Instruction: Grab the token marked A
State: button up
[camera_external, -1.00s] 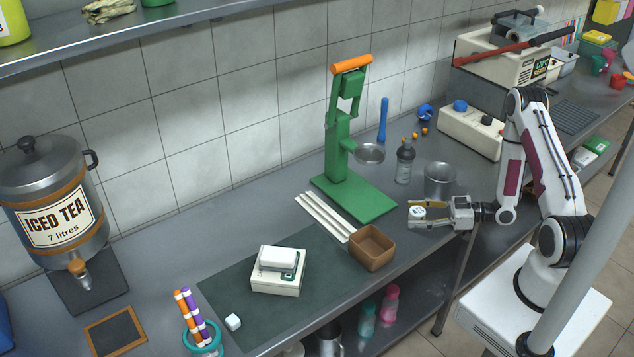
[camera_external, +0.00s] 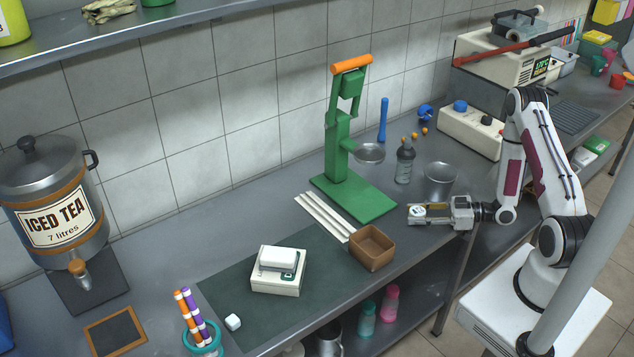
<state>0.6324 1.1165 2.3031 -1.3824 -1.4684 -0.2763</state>
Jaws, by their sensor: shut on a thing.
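My gripper (camera_external: 418,214) is low over the counter on the right, pointing left. Its fingers are shut on a small white token (camera_external: 417,210) with a dark mark on its top. The mark is too small to read as a letter. I cannot tell whether the token touches the counter. The gripper is to the right of the green press base and above and to the right of the brown box in the picture.
The green press (camera_external: 340,150) stands left of my gripper. A white scale (camera_external: 278,272) sits on the dark mat (camera_external: 225,288).

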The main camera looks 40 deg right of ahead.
aim_at(418, 210)
jog(key=shift+r, duration=0.15)
jog(key=shift+r, duration=4.8)
